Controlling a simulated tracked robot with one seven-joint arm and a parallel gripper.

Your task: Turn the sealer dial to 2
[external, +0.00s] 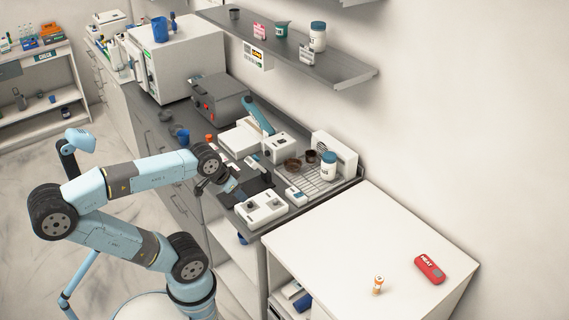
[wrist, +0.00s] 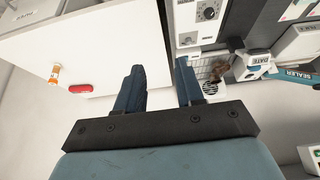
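My gripper (wrist: 157,66) is open and empty, apart from these things. In the external view it is above the counter's front.
A wire rack (external: 312,184) holds a white jar (external: 328,165) and brown cups. A grey box (external: 218,98) and white cabinet (external: 180,60) stand farther back. A white table (external: 340,240) at right bears a red HEAT case (external: 430,269) and an orange vial (external: 378,285). A shelf (external: 300,55) overhangs the counter.

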